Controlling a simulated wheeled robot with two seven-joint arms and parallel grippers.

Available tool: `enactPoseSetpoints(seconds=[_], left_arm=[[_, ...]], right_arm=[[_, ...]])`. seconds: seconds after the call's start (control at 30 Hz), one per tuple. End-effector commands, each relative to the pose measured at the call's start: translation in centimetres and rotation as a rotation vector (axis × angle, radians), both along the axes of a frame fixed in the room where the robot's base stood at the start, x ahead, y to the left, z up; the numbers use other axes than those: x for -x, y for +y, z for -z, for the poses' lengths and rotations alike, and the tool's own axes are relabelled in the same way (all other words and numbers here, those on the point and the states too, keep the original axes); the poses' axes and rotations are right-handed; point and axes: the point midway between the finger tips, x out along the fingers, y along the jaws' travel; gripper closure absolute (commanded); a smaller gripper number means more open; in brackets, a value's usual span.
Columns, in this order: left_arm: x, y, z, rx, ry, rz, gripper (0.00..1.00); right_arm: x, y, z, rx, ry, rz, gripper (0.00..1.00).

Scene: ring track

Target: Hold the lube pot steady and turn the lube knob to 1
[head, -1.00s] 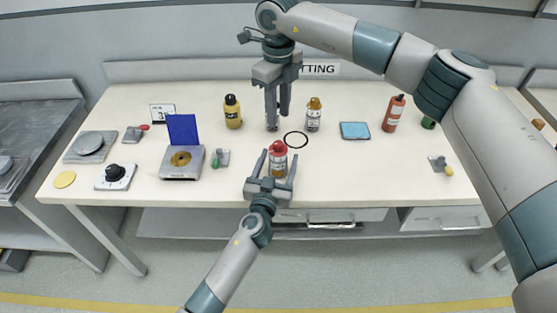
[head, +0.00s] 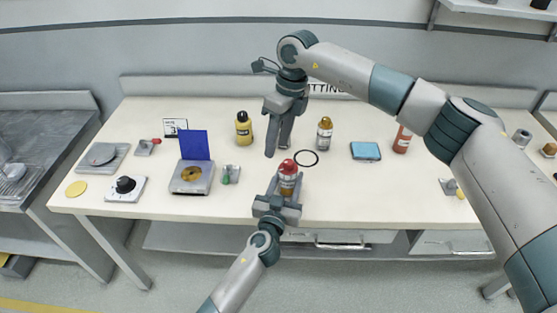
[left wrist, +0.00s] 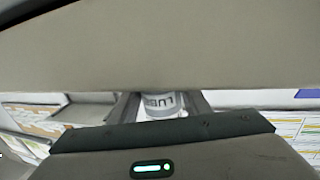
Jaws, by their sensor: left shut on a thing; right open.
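The lube pot (head: 289,185) is a small bottle with a red knob (head: 287,166) on top, upright near the table's front edge. My left gripper (head: 287,184) is shut on its body from the front. The knob's markings are too small to read.
A yellow bottle (head: 244,129), an amber-capped bottle (head: 325,135) and a blue tray (head: 366,151) stand farther back. A grey device with a blue flap (head: 192,177) and a dial box (head: 126,188) are left.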

Motion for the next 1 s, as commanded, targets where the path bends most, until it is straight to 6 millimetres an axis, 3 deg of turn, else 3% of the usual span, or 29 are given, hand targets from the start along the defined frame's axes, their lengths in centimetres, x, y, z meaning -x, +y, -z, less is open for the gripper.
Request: enactPoseSetpoints(seconds=[0.23,0.53,0.77,1.0], left_arm=[[0.0,0.0,0.0,0.000,0.000,0.000,0.83],[0.0,0.0,0.0,0.000,0.000,0.000,0.83],[0.0,0.0,0.0,0.000,0.000,0.000,0.83],[0.0,0.0,0.0,0.000,0.000,0.000,0.83]], right_arm=[[2.4,3.9,3.1,-0.317,0.042,-0.116,0.58],[3.6,6.2,4.1,-0.719,-0.022,-0.164,0.58],[3.0,5.1,4.1,-0.974,-0.149,-0.119,0.58],[1.5,1.1,4.6,-1.157,-0.344,-0.012,0.58]])
